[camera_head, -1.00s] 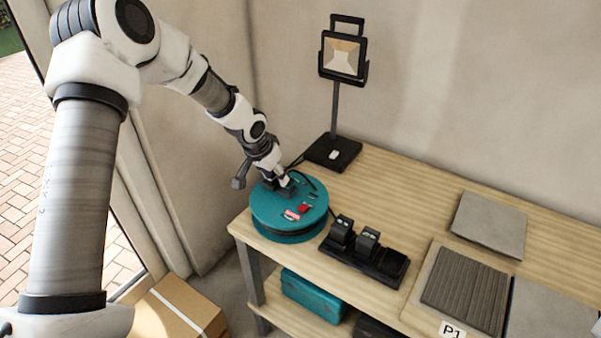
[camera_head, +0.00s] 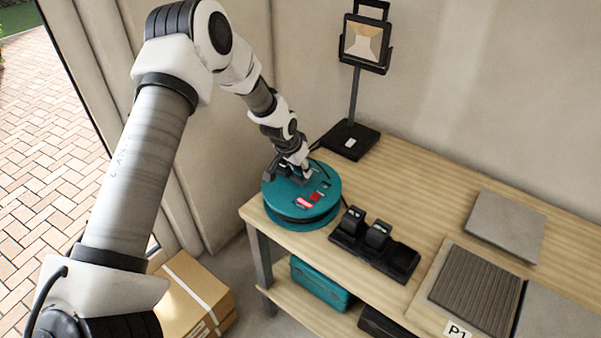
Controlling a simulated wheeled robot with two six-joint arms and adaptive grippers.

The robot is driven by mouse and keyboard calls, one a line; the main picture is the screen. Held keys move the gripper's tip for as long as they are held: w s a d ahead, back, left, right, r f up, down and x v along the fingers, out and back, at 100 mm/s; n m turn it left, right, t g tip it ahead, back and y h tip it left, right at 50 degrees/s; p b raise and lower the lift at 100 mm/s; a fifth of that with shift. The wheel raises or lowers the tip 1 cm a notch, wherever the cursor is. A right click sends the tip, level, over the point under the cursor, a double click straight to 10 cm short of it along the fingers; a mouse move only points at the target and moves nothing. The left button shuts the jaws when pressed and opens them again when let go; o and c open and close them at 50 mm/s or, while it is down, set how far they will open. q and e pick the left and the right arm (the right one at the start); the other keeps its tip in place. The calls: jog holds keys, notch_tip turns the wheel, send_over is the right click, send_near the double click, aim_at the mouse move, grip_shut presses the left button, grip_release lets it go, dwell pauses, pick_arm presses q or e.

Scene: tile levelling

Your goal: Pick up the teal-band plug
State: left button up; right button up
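A teal cable reel (camera_head: 327,190) lies flat on the left end of the workbench, with red parts on its top. My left gripper (camera_head: 303,174) points down at the back of the reel's top, among small dark parts. It is too small and partly hidden, so I cannot tell whether it is open or shut, or whether it touches anything. I cannot make out a teal band on any plug. My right gripper is not in view.
A black holder (camera_head: 374,252) with two upright dark blocks stands in front of the reel. A work lamp (camera_head: 366,42) stands behind. Grey tiles (camera_head: 506,226) lie at the right. Below are a teal case (camera_head: 320,283) and a cardboard box (camera_head: 190,300).

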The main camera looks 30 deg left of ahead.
pick_arm(q)
grip_shut()
notch_tip(320, 180, up, 9)
jog(key=shift+b, duration=0.5)
notch_tip(320, 180, up, 7)
jog(key=p, duration=0.5)
jog(key=shift+p, duration=0.3)
